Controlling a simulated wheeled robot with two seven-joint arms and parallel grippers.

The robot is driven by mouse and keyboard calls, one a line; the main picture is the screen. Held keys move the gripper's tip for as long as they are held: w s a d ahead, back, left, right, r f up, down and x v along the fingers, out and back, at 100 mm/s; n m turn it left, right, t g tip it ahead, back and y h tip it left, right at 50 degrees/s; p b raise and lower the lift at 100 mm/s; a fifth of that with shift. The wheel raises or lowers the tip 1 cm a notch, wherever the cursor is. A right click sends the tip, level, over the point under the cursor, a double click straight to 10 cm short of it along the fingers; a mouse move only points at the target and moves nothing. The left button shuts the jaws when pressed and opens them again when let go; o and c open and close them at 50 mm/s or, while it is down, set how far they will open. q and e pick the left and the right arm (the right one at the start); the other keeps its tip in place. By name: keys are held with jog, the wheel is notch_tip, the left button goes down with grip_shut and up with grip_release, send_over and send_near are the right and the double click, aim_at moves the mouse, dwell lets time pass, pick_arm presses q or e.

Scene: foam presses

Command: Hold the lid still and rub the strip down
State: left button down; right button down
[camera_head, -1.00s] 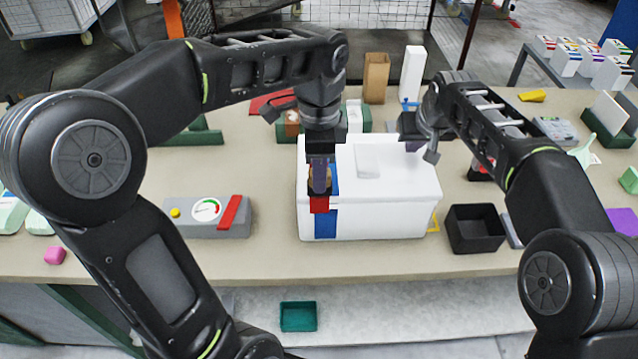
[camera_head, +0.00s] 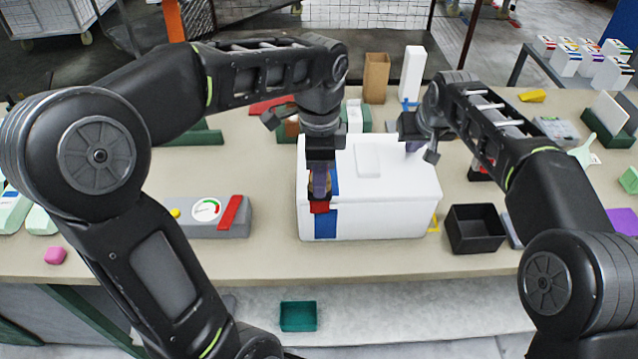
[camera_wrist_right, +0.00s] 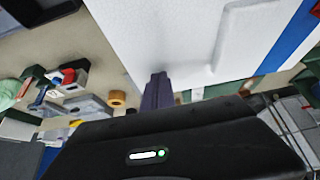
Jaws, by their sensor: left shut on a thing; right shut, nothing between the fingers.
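A white foam box with a white lid (camera_head: 395,180) stands in the middle of the table. A blue strip (camera_head: 325,222) runs over the lid's left part and down the front face. My left gripper (camera_head: 320,194) points down at the front left edge of the lid, shut on a red-faced block (camera_head: 319,207) that lies over the strip. My right gripper (camera_head: 412,146) is shut and empty, its tips at the lid's back right part. In the right wrist view its closed fingers (camera_wrist_right: 157,92) are at the lid's edge, with the blue strip (camera_wrist_right: 293,45) further off; contact is unclear.
A grey gauge box (camera_head: 205,217) stands left of the foam box. A black open bin (camera_head: 474,229) stands close on its right. A brown carton (camera_head: 376,78) and a white block (camera_head: 412,73) stand behind.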

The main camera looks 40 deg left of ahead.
pick_arm(q)
jog(key=shift+w+a, duration=0.45)
jog(key=shift+w, duration=0.15)
pick_arm(e)
jog(key=shift+s+d+f, duration=0.1)
jog(key=shift+f, duration=0.3)
pick_arm(q)
jog(key=shift+w, duration=0.1)
jog(key=shift+w+a+f, duration=0.15)
jog(key=shift+w+a, duration=0.35)
jog(key=shift+w+a, duration=0.4)
jog(key=shift+w, duration=0.15)
jog(key=shift+r, duration=0.85)
